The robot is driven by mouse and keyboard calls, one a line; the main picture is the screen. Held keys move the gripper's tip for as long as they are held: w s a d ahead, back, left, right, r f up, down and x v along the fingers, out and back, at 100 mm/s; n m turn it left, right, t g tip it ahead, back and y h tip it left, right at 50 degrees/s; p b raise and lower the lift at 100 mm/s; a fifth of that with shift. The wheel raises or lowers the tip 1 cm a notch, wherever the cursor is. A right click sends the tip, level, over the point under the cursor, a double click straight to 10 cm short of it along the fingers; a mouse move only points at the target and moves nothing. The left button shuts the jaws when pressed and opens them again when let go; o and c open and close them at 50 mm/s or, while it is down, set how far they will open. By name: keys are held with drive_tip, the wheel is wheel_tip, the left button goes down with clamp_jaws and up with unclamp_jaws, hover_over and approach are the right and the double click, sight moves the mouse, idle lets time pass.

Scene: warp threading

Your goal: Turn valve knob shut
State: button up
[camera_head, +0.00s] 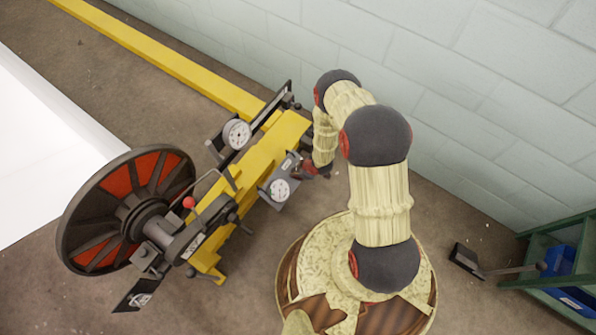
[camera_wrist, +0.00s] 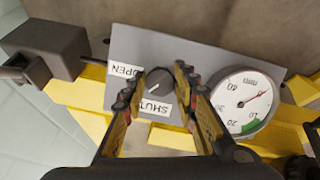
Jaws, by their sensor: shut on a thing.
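The dark round valve knob (camera_wrist: 158,80) is on a grey panel (camera_wrist: 215,62) in the wrist view. An "OPEN" label (camera_wrist: 125,70) is to its upper left and a "SHUT" label (camera_wrist: 155,106) is just below it. In the head view my gripper (camera_head: 305,170) is at the panel on the yellow frame, and the knob is hidden there.
A round gauge (camera_wrist: 248,98) with a red needle is right of the knob; it also shows in the head view (camera_head: 279,189). A large spoked wheel (camera_head: 125,210) and a yellow beam (camera_head: 180,65) are left of my arm. A green shelf (camera_head: 560,260) stands right.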

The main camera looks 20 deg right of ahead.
drive_tip(key=n, duration=0.3)
drive_tip(key=n+t, duration=0.1)
drive_tip(key=n, duration=0.3)
drive_tip(key=shift+h, duration=0.3)
drive_tip(key=shift+n, duration=0.5)
drive_tip(key=o, duration=1.2)
drive_tip(key=shift+c, duration=0.2)
drive_tip(key=v, duration=1.2)
drive_tip(key=shift+d, duration=0.1)
